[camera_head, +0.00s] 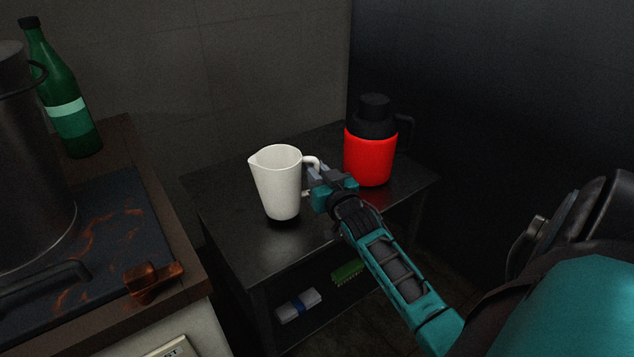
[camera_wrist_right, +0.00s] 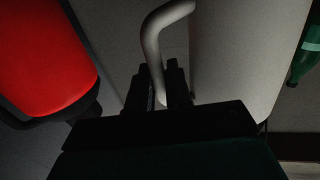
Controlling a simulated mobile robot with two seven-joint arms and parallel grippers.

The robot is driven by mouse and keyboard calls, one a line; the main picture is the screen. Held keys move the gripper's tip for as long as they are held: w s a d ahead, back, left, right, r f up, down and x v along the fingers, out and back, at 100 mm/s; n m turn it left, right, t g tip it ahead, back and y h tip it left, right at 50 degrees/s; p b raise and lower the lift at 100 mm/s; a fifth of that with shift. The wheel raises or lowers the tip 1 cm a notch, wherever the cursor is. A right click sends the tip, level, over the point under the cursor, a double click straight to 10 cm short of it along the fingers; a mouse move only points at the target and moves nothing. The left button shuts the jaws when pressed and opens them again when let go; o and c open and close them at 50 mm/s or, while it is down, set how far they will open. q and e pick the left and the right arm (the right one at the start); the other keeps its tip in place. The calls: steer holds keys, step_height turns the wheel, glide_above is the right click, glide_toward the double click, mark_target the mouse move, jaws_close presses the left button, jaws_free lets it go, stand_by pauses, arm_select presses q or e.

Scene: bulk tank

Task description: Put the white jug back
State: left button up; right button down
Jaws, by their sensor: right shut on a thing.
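The white jug (camera_head: 277,184) is upright at the small dark table (camera_head: 232,243), its spout to the left and its handle to the right. A dark patch shows under its base; I cannot tell whether it touches the top. My right gripper (camera_head: 317,179) is at the handle, to the right of the jug. In the right wrist view the jug's body (camera_wrist_right: 243,55) is on the right, and the fingers (camera_wrist_right: 163,88) are shut on the lower part of its curved handle. My left gripper is not in view.
A red and black flask (camera_head: 370,152) stands close behind and right of my gripper. A counter (camera_head: 163,216) at left holds a large pot (camera_head: 32,160) and a green bottle (camera_head: 70,105). The lower shelf holds a green brush (camera_head: 347,272) and a white bundle (camera_head: 298,305).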

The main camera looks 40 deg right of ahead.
steer(key=shift+f, duration=0.85)
steer(key=c, duration=1)
jaws_free()
steer(key=shift+f, duration=0.1)
steer(key=shift+c, duration=0.2)
